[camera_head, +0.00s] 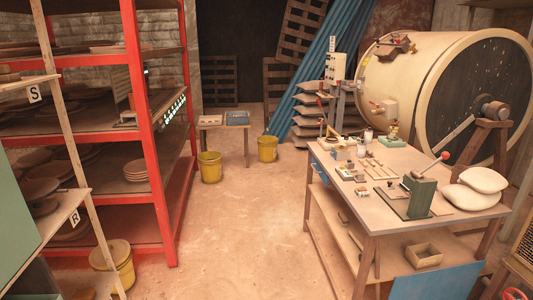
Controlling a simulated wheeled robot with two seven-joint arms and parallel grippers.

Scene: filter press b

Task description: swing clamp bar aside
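Neither of my grippers is in view. A workbench (390,220) stands at the right with small devices on it. On its right part is a green upright block (422,197) on a dark base plate. A lever with a red knob (445,155) slants up behind the block. Several small fixtures (350,172) sit on the left part of the bench. A green-based device (393,138) stands at its back edge. The parts are too small for me to tell which is the clamp bar or how it sits.
A red shelf rack (153,150) fills the left side. A large cream drum (425,75) stands behind the bench. Yellow buckets (209,168) and a low table (222,127) are at the back. White sacks (472,199) lie on the bench's right end. The middle floor is clear.

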